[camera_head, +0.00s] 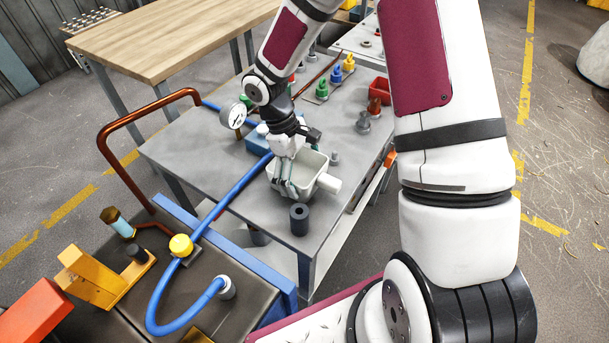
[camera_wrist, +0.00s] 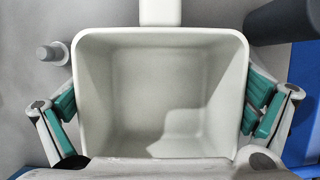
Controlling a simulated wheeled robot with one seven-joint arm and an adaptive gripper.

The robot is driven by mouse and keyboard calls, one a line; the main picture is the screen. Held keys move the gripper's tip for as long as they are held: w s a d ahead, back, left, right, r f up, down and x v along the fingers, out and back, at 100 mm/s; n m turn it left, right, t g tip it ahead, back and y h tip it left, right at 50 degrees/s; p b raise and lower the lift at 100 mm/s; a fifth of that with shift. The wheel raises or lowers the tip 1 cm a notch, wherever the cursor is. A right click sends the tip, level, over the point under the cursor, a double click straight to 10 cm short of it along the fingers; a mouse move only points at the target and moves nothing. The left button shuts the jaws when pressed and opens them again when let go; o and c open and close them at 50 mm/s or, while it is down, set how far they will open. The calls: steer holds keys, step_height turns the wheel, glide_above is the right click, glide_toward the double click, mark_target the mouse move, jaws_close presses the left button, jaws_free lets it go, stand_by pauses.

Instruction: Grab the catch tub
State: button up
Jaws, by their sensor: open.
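The catch tub (camera_head: 313,179) is a pale grey-white, open-topped square tub with a stub handle, standing on the grey metal table. In the wrist view the tub (camera_wrist: 160,55) fills the middle, empty inside, with its handle at the top edge. My gripper (camera_head: 287,185) reaches down over the tub in the head view. In the wrist view my gripper (camera_wrist: 160,112) is open, with one green-padded finger on the left and one on the right of the tub. Small gaps seem to show beside the walls; I cannot tell whether the pads touch.
A dark cylinder (camera_head: 299,220) stands in front of the tub at the table corner. A small grey peg (camera_head: 335,158) stands just behind it. A blue hose (camera_head: 238,187) runs past on the left. A gauge (camera_head: 233,114) and a red bin (camera_head: 379,90) are farther back.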

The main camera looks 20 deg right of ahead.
steer(key=c, duration=0.9)
steer(key=shift+c, duration=0.2)
